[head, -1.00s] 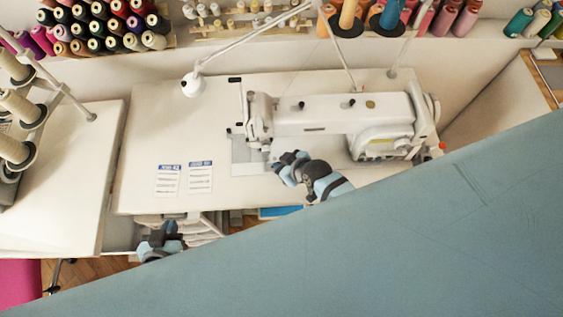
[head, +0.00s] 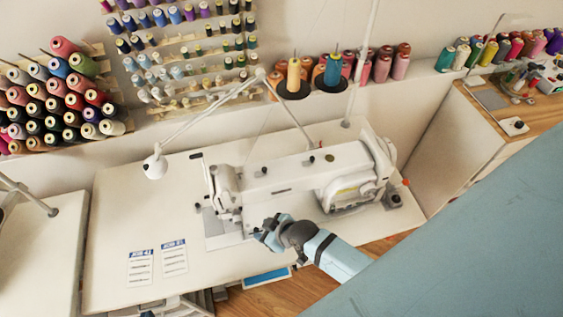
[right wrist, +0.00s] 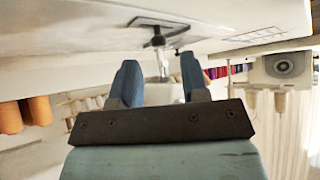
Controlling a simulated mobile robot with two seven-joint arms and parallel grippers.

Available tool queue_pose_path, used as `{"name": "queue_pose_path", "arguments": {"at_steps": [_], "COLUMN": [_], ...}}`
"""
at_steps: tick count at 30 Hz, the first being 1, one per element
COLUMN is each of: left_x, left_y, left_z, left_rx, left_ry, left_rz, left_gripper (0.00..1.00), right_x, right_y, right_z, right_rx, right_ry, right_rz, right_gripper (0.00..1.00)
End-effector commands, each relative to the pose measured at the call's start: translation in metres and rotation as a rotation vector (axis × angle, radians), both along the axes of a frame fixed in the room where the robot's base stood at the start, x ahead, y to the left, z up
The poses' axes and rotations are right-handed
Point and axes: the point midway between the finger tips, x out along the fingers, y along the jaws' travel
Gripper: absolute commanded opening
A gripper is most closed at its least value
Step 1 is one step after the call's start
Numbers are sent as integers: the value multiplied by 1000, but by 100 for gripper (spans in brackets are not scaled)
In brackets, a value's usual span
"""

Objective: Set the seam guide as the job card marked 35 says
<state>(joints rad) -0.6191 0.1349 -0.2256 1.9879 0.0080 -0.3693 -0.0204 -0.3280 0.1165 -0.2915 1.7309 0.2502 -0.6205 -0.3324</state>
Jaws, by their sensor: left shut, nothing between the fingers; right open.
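The white sewing machine (head: 300,180) stands on the white table. Two job cards lie at the table's left front, a left card (head: 140,267) and a right card (head: 174,257); their numbers are too small to read surely. My right gripper (head: 264,232) is at the front of the machine's needle end. In the right wrist view, my right gripper (right wrist: 158,84) is open and empty. Beyond its fingertips is a small dark knobbed part (right wrist: 158,41) at a metal plate, perhaps the seam guide. Only a sliver of my left gripper (head: 147,313) shows at the bottom edge, shut.
A lamp (head: 155,166) on a jointed arm stands over the table's left side. Thread spools (head: 65,100) fill racks on the wall behind. The table (head: 120,210) is clear around the cards. A blue-grey surface (head: 480,230) covers the lower right.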

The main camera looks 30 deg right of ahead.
Motion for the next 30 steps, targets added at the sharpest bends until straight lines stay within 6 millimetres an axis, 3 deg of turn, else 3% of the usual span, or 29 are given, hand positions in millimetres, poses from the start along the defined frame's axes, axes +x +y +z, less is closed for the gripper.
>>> {"name": "queue_pose_path", "arguments": {"at_steps": [6, 13, 26, 30], "left_x": [0, 0, 0, 0], "left_y": [-1, -1, -1, -1], "left_z": [-2, -3, -3, -5], "left_rx": [-1, -2, -2, -2], "left_ry": [0, 1, 0, 0], "left_rz": [0, -1, -1, -1], "left_gripper": [0, 0, 0, 0], "right_x": [-34, -57, -65, -59], "right_y": [-18, -32, -36, -28], "right_z": [36, 64, 73, 75], "right_rx": [-2, -1, 0, 10], "right_ry": [0, 1, 1, -7], "right_rz": [1, 1, 0, 11], "right_gripper": [42, 42, 42, 42]}}
